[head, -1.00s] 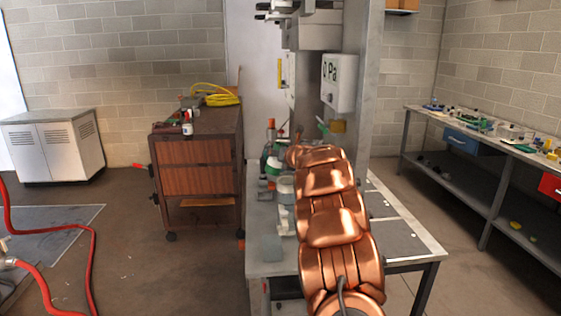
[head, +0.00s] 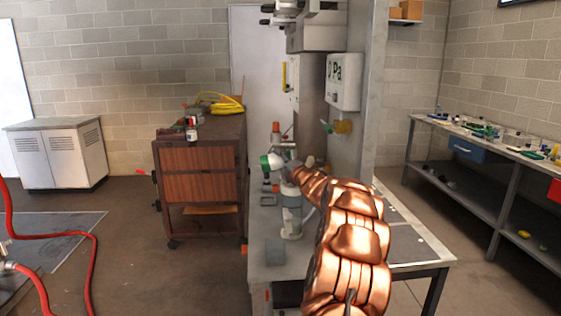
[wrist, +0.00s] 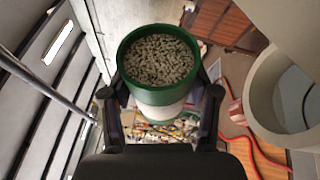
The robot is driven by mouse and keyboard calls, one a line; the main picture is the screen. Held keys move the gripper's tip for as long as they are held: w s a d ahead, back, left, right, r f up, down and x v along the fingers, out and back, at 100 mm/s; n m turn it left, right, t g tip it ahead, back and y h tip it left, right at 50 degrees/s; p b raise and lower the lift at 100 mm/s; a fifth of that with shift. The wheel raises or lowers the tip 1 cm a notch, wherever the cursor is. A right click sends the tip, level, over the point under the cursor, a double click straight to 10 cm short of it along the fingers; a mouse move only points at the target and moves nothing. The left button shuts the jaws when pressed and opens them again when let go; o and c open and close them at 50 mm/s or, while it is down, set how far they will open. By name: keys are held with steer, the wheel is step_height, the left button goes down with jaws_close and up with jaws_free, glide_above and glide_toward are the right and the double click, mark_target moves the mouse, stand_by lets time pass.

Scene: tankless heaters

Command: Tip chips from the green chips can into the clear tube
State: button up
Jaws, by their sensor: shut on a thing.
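The green chips can (wrist: 160,98) is between the two fingers of my gripper (wrist: 163,92), which is shut on it. Its open mouth faces the wrist camera and shows many small brownish chips inside. In the head view the can (head: 268,165) is held above the table and looks tilted, with a green end to the left; my gripper (head: 288,166) is at its right. The clear tube (head: 291,214) stands upright on the table just below my gripper. In the wrist view, the round-mouthed vessel at the right, apart from the can, looks like this tube (wrist: 262,88).
The table (head: 268,238) also holds a grey block (head: 274,251) near its front left and small items behind the tube. A wall unit with a gauge box (head: 343,82) rises at the back. A brown cabinet (head: 200,160) stands to the left.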

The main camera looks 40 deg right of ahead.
steer(key=shift+f+m+t+h+p, duration=0.15)
steer(key=shift+m+t+h+p, duration=0.15)
steer(key=shift+m, duration=0.6)
steer(key=shift+s+d+f+m+t+b, duration=0.2)
steer(key=shift+m+t+b, duration=0.1)
steer(key=shift+m+b, duration=0.4)
steer(key=shift+s+d+r+m+h+b, duration=0.15)
steer(key=shift+m+h+b, duration=0.25)
steer(key=shift+m, duration=0.35)
steer(key=shift+s+d+r+m+h+b, duration=0.15)
steer(key=shift+m+h, duration=0.3)
steer(key=shift+m, duration=0.25)
steer(key=shift+d+m+h+b, duration=0.15)
steer(key=shift+m+h+b, duration=0.25)
steer(key=shift+m, duration=0.35)
steer(key=shift+t, duration=0.3)
stand_by(2.3)
